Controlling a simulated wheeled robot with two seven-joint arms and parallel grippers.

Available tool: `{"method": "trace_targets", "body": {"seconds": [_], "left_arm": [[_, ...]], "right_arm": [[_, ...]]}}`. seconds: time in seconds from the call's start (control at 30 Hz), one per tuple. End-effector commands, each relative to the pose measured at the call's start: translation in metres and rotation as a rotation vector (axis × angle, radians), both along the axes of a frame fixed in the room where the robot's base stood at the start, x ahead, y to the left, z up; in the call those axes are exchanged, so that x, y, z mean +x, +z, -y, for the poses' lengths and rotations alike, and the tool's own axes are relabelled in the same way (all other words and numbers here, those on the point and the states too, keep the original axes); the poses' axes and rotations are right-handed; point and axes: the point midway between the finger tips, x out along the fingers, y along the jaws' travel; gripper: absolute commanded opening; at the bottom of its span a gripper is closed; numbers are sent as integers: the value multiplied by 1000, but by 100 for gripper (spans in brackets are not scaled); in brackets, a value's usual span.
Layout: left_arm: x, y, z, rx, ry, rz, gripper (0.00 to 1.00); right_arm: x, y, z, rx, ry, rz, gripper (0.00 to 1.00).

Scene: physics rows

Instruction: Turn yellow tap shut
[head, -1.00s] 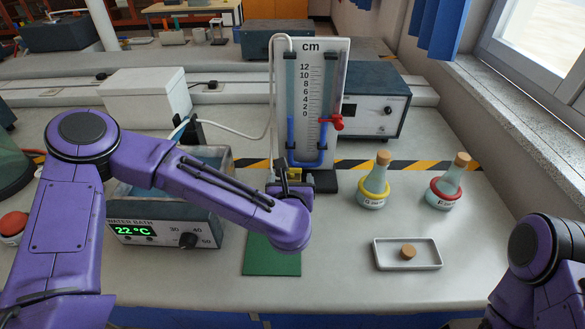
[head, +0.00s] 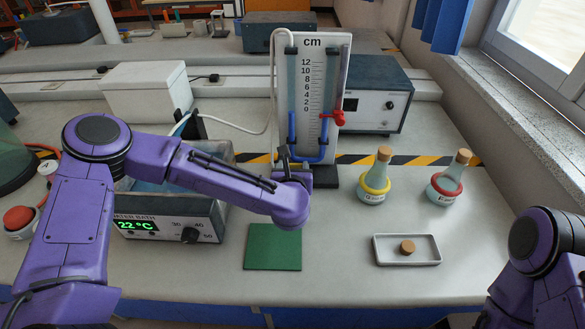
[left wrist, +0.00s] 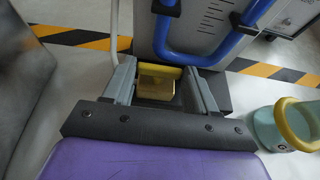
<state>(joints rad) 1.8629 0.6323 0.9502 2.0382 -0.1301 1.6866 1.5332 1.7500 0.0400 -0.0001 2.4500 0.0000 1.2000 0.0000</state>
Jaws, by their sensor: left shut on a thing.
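The yellow tap (left wrist: 160,80) shows in the left wrist view between the two grey fingers of my left gripper (left wrist: 161,70), at the foot of the manometer board (left wrist: 222,30). The gripper is shut on it. In the head view my left gripper (head: 291,160) is in front of the board's base, and the tap is hidden behind my wrist. The tap's exact angle is hard to tell. A blue U-tube (head: 310,157) runs up the board, with a red tap (head: 337,118) on its right side. My right gripper is out of view; only part of that arm shows.
The water bath (head: 165,228) stands under my left forearm. A flask with a yellow ring (head: 375,185) and one with a red ring (head: 446,186) stand right of the board. A green mat (head: 273,248) and a tray with a cork (head: 378,251) lie in front.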

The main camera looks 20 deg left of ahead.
Motion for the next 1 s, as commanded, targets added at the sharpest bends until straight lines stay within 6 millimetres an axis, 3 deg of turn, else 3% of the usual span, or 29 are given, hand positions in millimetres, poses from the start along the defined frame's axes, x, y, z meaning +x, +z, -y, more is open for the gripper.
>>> {"method": "trace_targets", "body": {"seconds": [0.7,1.0], "left_arm": [[-1,0,-11,0,-408,2,27],[0,1,-12,0,-506,2,27]], "right_arm": [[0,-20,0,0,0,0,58],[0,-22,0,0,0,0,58]]}}
